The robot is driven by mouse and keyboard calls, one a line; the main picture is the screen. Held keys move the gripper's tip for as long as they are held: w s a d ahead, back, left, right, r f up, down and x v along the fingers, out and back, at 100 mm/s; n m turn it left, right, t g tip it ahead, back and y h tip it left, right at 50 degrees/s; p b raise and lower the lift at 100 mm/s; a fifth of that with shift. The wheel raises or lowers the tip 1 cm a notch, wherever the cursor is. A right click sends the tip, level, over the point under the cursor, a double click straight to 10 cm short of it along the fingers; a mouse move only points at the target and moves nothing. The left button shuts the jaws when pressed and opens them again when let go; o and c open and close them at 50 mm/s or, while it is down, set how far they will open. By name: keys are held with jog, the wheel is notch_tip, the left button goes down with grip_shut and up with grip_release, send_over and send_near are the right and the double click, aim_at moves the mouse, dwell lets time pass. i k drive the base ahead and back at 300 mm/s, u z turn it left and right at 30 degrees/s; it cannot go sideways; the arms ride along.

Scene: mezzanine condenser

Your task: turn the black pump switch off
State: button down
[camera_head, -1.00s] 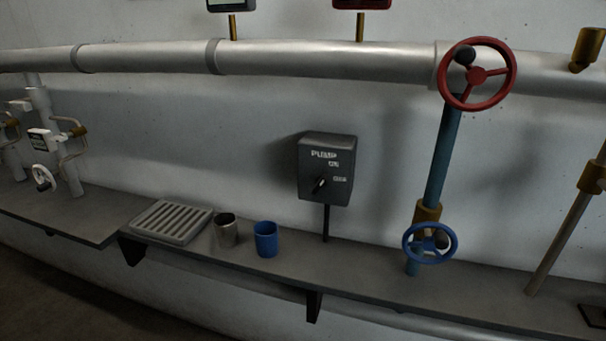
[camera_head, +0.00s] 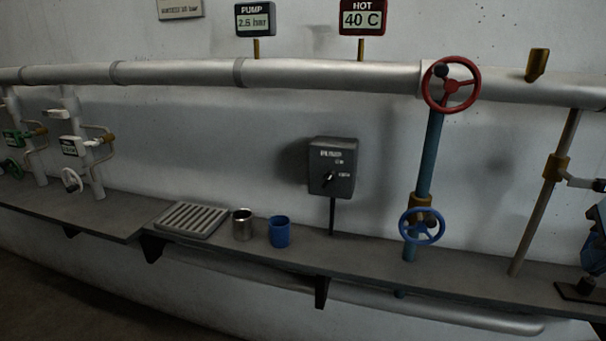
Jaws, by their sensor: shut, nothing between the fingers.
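The black pump switch is a small knob (camera_head: 328,179) on the front of a dark grey box (camera_head: 345,158) marked PUMP. The box stands on a thin post above the shelf, in the middle of the camera_head view. The knob has a light mark and sits slanted; the small labels beside it are blurred, and I cannot tell its exact setting. My gripper is not in view, and nothing touches the box.
A steel cup (camera_head: 243,225), a blue cup (camera_head: 279,232) and a slotted grate (camera_head: 191,219) sit on the shelf (camera_head: 375,257) left of the box. A blue handwheel (camera_head: 422,226) and a red handwheel (camera_head: 451,86) are to the right. A gauge reads PUMP 2.5 bar (camera_head: 255,18).

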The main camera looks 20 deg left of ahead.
aim_at(328, 176)
jog(key=u, duration=1.15)
jog(key=k, duration=0.55)
jog(key=u, duration=0.15)
jog(key=i, duration=0.6)
jog(key=z, duration=0.25)
